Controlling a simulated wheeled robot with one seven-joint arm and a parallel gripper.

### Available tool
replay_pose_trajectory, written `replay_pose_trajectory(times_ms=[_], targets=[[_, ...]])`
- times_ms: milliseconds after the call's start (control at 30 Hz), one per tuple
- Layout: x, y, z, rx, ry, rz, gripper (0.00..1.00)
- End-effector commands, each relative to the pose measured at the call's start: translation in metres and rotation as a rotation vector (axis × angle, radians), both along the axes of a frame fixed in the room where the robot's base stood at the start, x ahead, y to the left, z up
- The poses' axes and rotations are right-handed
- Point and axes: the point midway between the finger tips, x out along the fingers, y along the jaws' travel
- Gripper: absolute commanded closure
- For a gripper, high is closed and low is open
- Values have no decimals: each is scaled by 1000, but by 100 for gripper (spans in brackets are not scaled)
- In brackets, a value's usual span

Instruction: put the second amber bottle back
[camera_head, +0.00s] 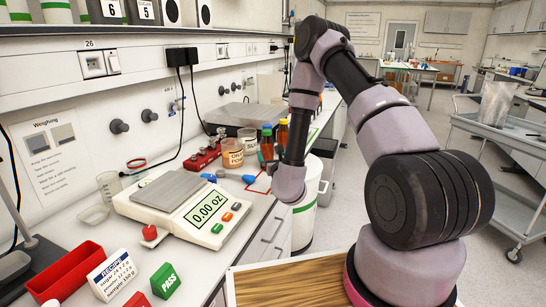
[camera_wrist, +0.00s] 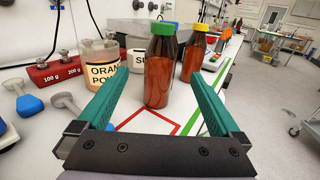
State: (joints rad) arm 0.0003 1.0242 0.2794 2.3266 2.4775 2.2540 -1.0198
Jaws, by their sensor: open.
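My gripper (camera_wrist: 157,76) is open, with its two teal fingers spread and nothing held. A red outline (camera_wrist: 174,128) is marked on the bench around or just before the nearer bottle's base; I cannot tell which. In the head view the bottles (camera_head: 267,143) show beside my arm, partly hidden.
The orange powder jar (camera_wrist: 104,75) stands left of my gripper, with a second jar (camera_wrist: 137,60) behind. Blue (camera_wrist: 29,104) and grey (camera_wrist: 66,101) scoops lie at left, near the red weight block (camera_wrist: 54,72). A scale (camera_head: 186,205) occupies the near bench. A green line (camera_wrist: 222,77) runs at right.

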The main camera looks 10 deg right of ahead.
Motion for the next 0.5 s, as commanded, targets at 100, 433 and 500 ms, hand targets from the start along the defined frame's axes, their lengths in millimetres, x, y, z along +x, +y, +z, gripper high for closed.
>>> replay_pose_trajectory(times_ms=[100, 433, 500], targets=[[-8, 2, 3, 1, -4, 9, 0], [-7, 84, 135, 25, -198, 459, 0], [-21, 107, 170, 3, -244, 601, 0]])
